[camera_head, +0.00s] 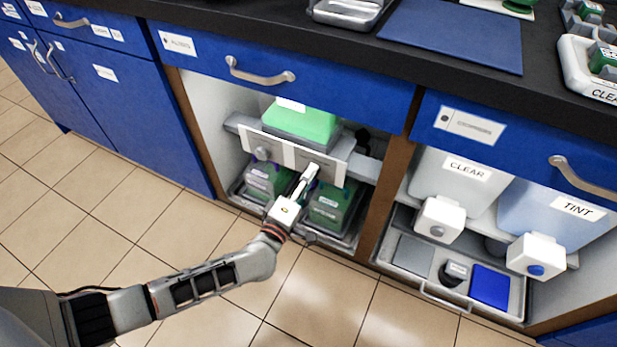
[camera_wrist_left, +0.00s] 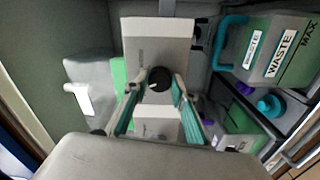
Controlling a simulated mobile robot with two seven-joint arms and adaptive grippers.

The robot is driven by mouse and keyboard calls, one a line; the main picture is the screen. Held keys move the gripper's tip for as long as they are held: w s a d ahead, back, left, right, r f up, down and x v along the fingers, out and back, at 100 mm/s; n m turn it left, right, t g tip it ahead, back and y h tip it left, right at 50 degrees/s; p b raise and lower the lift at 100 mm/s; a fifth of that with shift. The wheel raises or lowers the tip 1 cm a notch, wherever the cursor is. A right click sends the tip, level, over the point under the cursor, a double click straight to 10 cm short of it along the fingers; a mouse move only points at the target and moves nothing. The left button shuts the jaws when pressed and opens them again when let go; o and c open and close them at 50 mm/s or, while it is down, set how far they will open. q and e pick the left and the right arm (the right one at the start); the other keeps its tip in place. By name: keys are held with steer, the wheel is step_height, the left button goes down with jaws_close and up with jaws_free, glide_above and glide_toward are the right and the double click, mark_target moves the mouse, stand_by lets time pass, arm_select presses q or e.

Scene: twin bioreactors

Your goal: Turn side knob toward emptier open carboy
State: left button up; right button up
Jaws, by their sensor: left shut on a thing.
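A pale panel (camera_head: 282,151) crosses the open cabinet below a green-filled vessel (camera_head: 300,122). A round grey knob (camera_head: 262,153) shows on its left part. My left gripper (camera_head: 311,172) reaches the panel's right part. In the left wrist view its fingers (camera_wrist_left: 157,88) are shut on a black knob (camera_wrist_left: 159,78) with a light mark. Two green carboys stand below the panel, a left one (camera_head: 266,180) and a right one (camera_head: 328,208). The wrist view shows one carboy (camera_wrist_left: 285,45) labelled WASTE and MAX. I cannot tell which carboy is emptier or open. My right gripper is out of view.
The carboys stand in a grey tray (camera_head: 350,242). Brown cabinet posts (camera_head: 385,200) flank the opening. To the right are containers labelled CLEAR (camera_head: 438,178) and TINT (camera_head: 540,207), above another tray (camera_head: 425,283). A drawer handle (camera_head: 260,75) juts out above. The tiled floor in front is free.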

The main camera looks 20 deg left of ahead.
arm_select(q)
steer(key=shift+n, duration=2.2)
steer(key=o, duration=1.1)
steer(key=s, duration=1.2)
steer(key=shift+a, duration=0.2)
